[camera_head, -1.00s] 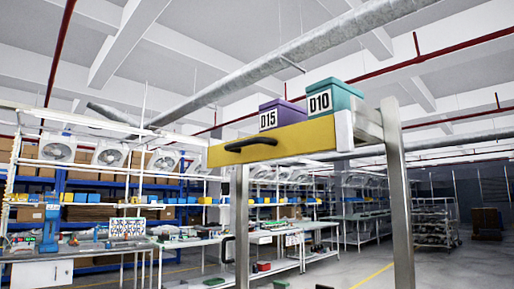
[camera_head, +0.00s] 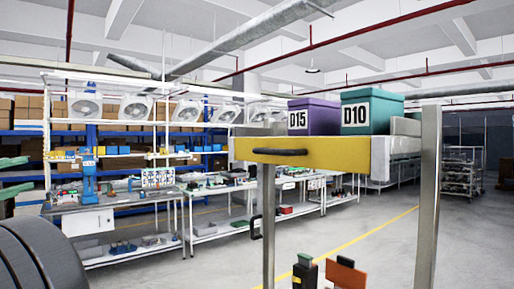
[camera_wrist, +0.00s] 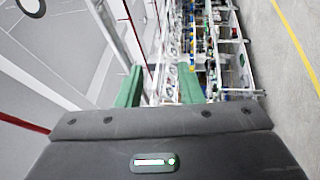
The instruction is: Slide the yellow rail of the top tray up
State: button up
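The yellow rail (camera_head: 350,157) is the front of the top tray (camera_head: 406,148), and a dark handle (camera_head: 280,152) sits on its left part. A purple box marked D15 (camera_head: 322,118) and a teal box marked D10 (camera_head: 388,108) stand on the tray. My gripper (camera_wrist: 160,70) shows two green fingers, spread apart with nothing between them in the wrist view. The rail and tray are not recognisable in the wrist view.
Metal posts (camera_head: 428,200) carry the tray. Below it, a black item with a green top (camera_head: 304,272) and an orange-brown item (camera_head: 346,275) stand at the bottom edge. Workbenches (camera_head: 110,205) and shelving lie behind.

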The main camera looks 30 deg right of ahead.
aim_at(352, 155)
jog(key=z, duration=0.4)
jog(key=j+z, duration=0.1)
jog(key=z, duration=0.3)
jog(key=k+z, duration=0.1)
jog(key=z, duration=0.65)
